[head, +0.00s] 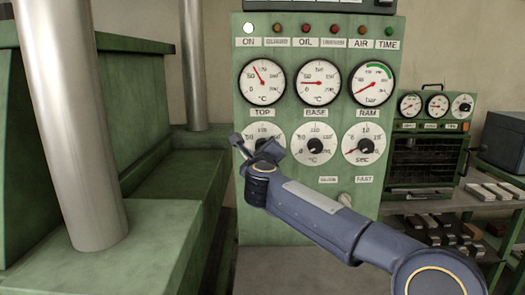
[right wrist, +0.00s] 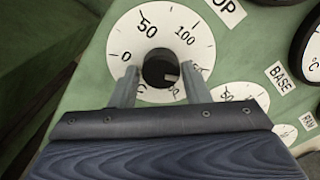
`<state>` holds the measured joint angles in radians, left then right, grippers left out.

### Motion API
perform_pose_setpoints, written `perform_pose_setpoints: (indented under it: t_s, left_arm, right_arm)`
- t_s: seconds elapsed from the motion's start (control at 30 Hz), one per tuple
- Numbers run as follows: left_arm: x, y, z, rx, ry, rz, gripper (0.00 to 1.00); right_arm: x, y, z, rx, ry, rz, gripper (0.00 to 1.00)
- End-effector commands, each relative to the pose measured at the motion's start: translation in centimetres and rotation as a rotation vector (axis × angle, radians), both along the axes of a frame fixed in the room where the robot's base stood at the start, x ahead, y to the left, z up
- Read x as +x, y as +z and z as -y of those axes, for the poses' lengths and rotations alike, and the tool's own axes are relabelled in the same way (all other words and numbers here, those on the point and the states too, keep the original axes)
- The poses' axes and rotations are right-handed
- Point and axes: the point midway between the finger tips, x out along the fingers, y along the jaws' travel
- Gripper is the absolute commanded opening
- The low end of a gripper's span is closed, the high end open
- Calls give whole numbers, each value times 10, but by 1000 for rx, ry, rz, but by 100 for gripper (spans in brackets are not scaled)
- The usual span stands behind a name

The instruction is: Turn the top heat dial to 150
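The top heat dial (head: 259,128) is a white round scale below the TOP label (head: 263,113), its lower part hidden by my right gripper (head: 254,142). In the right wrist view the dial (right wrist: 124,30) shows 0, 50 and 100; the higher numbers are partly covered by a finger. Its black knob (right wrist: 158,66) has a small pale mark at its lower right. My right gripper (right wrist: 160,76) is open, with one finger on each side of the knob. A narrow gap shows at the left; contact on the right is unclear. My left gripper is not in view.
The BASE heat dial (head: 314,144) and the seconds dial (head: 363,144) sit to the right on the green panel (head: 270,205). Gauges stand above them. A lower knob (head: 344,199) is close to my right arm. A green press with a metal column (head: 70,120) stands at left.

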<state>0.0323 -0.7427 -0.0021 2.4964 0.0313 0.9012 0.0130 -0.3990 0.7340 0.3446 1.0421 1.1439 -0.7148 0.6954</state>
Motion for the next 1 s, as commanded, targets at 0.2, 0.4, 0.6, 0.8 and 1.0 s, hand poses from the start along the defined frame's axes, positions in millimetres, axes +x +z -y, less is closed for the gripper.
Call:
perform_pose_setpoints:
  t_s: [0.2, 0.4, 0.6, 0.8, 1.0]
  left_arm:
    - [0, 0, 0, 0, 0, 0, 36]
    - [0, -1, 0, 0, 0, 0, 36]
    - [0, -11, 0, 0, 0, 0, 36]
    - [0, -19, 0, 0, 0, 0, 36]
    - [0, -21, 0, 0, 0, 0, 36]
  right_arm:
    - [0, 0, 0, -1, 0, 1, 59]
    - [-1, 1, 0, -1, -1, 2, 59]
    - [-26, -1, 0, -3, 1, 4, 59]
    - [-60, 0, 0, -2, 1, 3, 59]
    - [-77, 0, 0, -1, 1, 2, 59]
